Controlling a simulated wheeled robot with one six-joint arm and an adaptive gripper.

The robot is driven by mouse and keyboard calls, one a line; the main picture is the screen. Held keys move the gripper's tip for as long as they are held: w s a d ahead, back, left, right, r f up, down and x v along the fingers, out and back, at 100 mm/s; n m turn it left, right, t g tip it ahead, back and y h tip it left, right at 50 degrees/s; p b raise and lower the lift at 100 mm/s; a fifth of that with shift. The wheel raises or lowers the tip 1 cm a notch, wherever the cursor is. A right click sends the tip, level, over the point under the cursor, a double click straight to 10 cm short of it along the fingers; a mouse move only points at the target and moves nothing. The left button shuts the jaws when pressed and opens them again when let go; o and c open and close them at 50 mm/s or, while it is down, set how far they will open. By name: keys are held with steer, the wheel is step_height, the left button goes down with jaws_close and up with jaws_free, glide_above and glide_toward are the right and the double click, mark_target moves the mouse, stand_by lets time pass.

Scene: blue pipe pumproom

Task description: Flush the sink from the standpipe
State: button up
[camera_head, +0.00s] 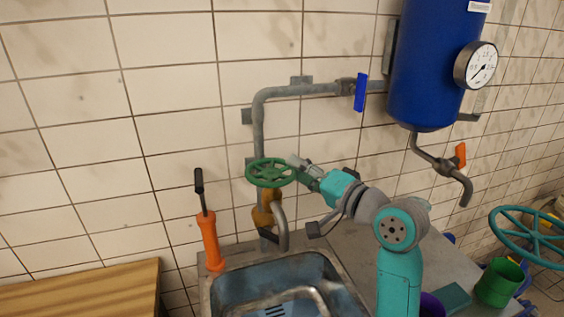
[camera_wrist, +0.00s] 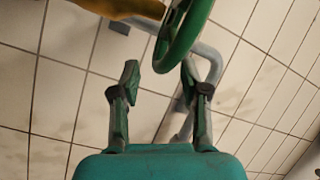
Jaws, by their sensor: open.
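The grey standpipe (camera_head: 259,130) runs down the tiled wall to a brass-yellow valve body (camera_head: 262,215), with a green handwheel (camera_head: 270,173) above it. Its curved spout (camera_head: 282,228) hangs over the metal sink (camera_head: 213,285). My gripper (camera_head: 298,164) is open at the right edge of the handwheel. In the wrist view, the handwheel rim (camera_wrist: 180,50) shows between the open fingers of my gripper (camera_wrist: 160,72), nearer the right finger. I cannot tell whether they touch. The yellow valve body (camera_wrist: 125,8) shows at the top of that view.
A blue-handled valve (camera_head: 361,92) sits on the upper pipe, leading to a blue tank (camera_head: 425,65) with a gauge (camera_head: 476,65). An orange-handled tap (camera_head: 459,155) hangs below the tank.

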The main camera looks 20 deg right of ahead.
mark_target(284, 160)
steer(key=x, duration=0.5)
steer(key=shift+w+a, duration=0.15)
steer(key=shift+w, duration=0.15)
jaws_close()
